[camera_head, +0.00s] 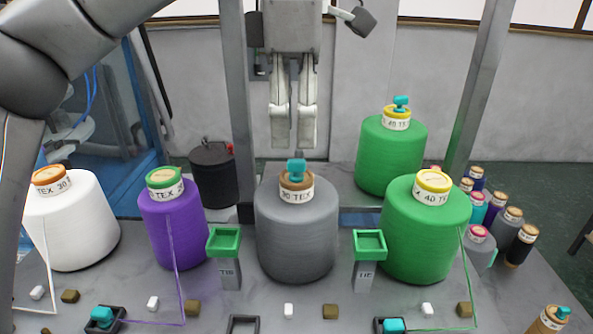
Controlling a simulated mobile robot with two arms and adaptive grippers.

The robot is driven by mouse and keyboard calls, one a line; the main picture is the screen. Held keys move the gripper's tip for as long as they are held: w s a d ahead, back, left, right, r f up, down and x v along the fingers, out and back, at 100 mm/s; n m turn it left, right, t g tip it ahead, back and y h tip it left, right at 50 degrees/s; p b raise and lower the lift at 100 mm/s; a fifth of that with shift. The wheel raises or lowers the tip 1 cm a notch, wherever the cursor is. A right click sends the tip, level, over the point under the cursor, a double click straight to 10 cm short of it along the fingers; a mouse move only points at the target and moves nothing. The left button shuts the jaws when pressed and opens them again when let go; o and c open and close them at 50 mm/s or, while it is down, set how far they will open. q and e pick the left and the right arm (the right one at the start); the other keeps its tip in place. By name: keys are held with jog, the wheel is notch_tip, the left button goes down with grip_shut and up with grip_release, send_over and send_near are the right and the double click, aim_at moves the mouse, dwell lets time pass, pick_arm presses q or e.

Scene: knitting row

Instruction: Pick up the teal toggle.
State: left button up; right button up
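Several teal toggles show. One teal toggle (296,168) stands upright on the brown-topped cap of the large grey cone (296,235) in the middle. Others are on the back green cone (401,102), in the dark front-left holder (102,316), in the front-right holder (393,325), and on a small cone at the lower right (562,313). My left gripper (293,140) points down above the grey cone's toggle, apart from it in the picture. Its two pale fingers are apart with a narrow empty gap between them. My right gripper is not in view.
A white cone (72,225) and a purple cone (172,225) stand left; a green cone (425,240) stands right. Two green-topped posts (224,241) (370,244) flank the grey cone. Small blocks and an empty dark frame (243,319) lie in front. Several small cones crowd the right.

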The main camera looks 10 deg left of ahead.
aim_at(296, 160)
pick_arm(q)
jog(key=shift+w+f+p, duration=0.35)
jog(key=shift+w+f, duration=0.05)
jog(key=shift+f, duration=0.25)
jog(key=f+p, duration=0.1)
jog(key=f, duration=0.2)
jog(key=shift+w+f, duration=0.15)
jog(key=shift+w, duration=0.05)
jog(key=shift+f, duration=0.5)
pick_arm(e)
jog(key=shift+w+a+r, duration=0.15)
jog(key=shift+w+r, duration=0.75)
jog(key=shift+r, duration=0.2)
pick_arm(q)
jog(key=c, duration=0.7)
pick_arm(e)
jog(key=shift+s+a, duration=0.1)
